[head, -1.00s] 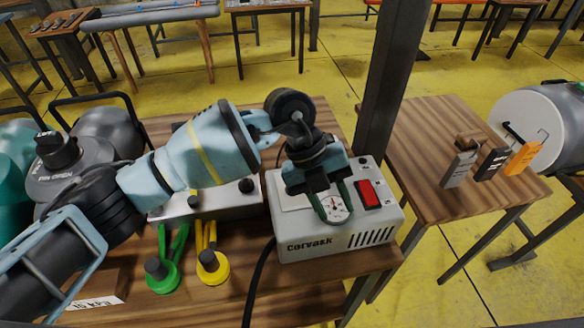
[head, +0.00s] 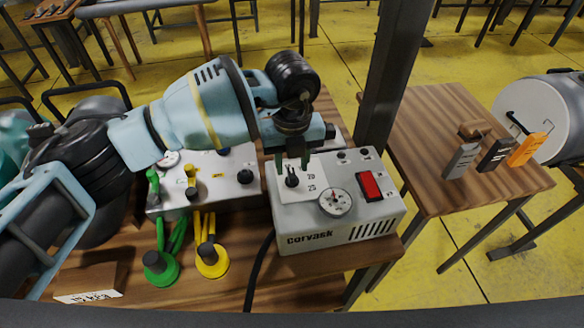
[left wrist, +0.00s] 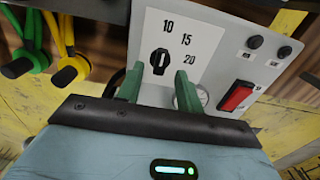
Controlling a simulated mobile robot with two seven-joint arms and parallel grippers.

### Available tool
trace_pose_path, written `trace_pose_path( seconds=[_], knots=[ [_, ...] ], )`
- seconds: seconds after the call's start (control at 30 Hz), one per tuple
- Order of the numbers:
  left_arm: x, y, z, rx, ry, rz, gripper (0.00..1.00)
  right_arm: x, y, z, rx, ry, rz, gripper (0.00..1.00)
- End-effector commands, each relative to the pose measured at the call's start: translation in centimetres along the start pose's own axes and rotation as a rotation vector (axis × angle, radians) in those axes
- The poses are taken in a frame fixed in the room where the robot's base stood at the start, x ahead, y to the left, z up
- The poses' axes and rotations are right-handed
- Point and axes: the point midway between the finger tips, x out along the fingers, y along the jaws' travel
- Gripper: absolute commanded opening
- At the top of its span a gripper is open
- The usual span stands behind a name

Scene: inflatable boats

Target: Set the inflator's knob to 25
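The inflator (head: 330,235) is a pale grey box marked "Corvask" on the wooden table. Its black knob (head: 292,180) sits on a white label; 20 and 25 show in the head view. In the left wrist view the knob (left wrist: 159,60) has a white mark, and 10, 15 and 20 show around it; 25 is hidden there. I cannot tell which number the mark points to. My left gripper (head: 291,160) is open above the knob, its green fingers (left wrist: 157,88) apart and empty. The knob appears just beyond the fingertips. My right gripper is not in view.
The inflator carries a round gauge (head: 334,202) and a red switch (head: 370,186). A second grey control box (head: 225,185) stands left of it. Green (head: 161,268) and yellow (head: 212,261) hose fittings lie in front. A dark post (head: 392,80) rises behind the inflator.

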Motion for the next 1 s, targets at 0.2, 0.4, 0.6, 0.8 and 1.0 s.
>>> trace_pose_path(
  seconds=[0.2,0.4,0.6,0.8,1.0],
  knots=[
    [2.2,0.0,0.0,0.000,0.001,-0.001,0.36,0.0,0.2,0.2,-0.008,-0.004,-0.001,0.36],
    [2.6,0.0,0.0,0.000,-0.001,-0.001,0.36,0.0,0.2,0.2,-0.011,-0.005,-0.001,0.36],
    [2.6,0.0,0.0,0.000,0.000,-0.001,0.30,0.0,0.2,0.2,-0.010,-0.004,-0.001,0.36],
    [2.5,0.0,0.0,0.001,0.000,-0.001,0.04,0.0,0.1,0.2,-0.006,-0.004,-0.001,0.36],
    [2.5,0.0,0.0,0.003,0.000,-0.001,0.00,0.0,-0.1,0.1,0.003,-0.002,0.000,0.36]
  ],
)
